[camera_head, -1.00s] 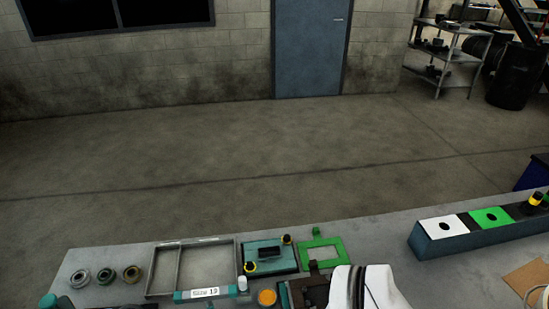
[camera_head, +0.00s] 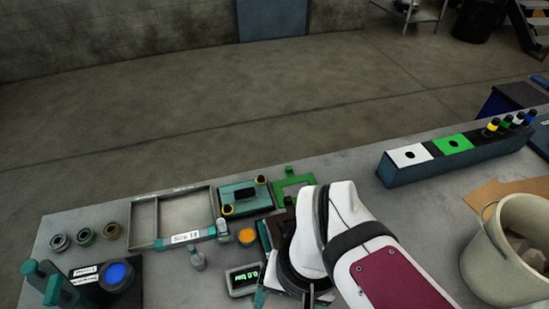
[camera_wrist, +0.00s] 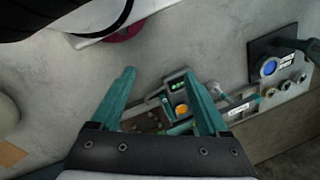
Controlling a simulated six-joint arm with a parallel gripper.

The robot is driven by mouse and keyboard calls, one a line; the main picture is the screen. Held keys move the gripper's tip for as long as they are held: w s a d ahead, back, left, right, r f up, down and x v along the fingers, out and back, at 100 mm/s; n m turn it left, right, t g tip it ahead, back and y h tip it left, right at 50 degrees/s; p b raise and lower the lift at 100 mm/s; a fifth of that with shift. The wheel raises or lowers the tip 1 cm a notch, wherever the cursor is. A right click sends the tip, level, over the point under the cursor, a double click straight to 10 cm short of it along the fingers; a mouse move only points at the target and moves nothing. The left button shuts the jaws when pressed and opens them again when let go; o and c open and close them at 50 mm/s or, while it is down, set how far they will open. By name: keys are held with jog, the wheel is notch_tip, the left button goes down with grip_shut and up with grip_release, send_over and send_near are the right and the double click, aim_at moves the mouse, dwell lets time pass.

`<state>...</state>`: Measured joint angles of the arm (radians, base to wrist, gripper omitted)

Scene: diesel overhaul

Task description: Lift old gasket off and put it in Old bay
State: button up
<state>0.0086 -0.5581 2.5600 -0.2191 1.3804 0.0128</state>
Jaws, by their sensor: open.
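A dark brown plate (camera_head: 280,221) with a small tab sits on a teal-edged block, partly behind my white arm. It looks like the old gasket, but I cannot make out its outline. In the wrist view dark brown surface (camera_wrist: 147,122) shows between my fingers. My gripper (camera_wrist: 163,78) is open, with its two teal fingers spread and nothing between the tips. A shallow grey tray with two empty compartments (camera_head: 158,198) stands left of the block. I cannot read any Old label on it.
A green gasket-shaped frame (camera_head: 307,183) and a teal block with yellow-ringed posts (camera_head: 245,195) lie behind. An orange disc (camera_head: 248,237) and a small display (camera_head: 243,279) sit left of my arm. A bucket (camera_head: 510,245) and a long block (camera_head: 425,166) stand right.

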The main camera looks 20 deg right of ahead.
jog(key=c, duration=0.6)
jog(key=shift+o, duration=0.2)
jog(key=m+h, duration=0.2)
jog(key=m, duration=1)
send_over(288, 198)
notch_tip(288, 198, down, 15)
jog(key=shift+f, duration=0.15)
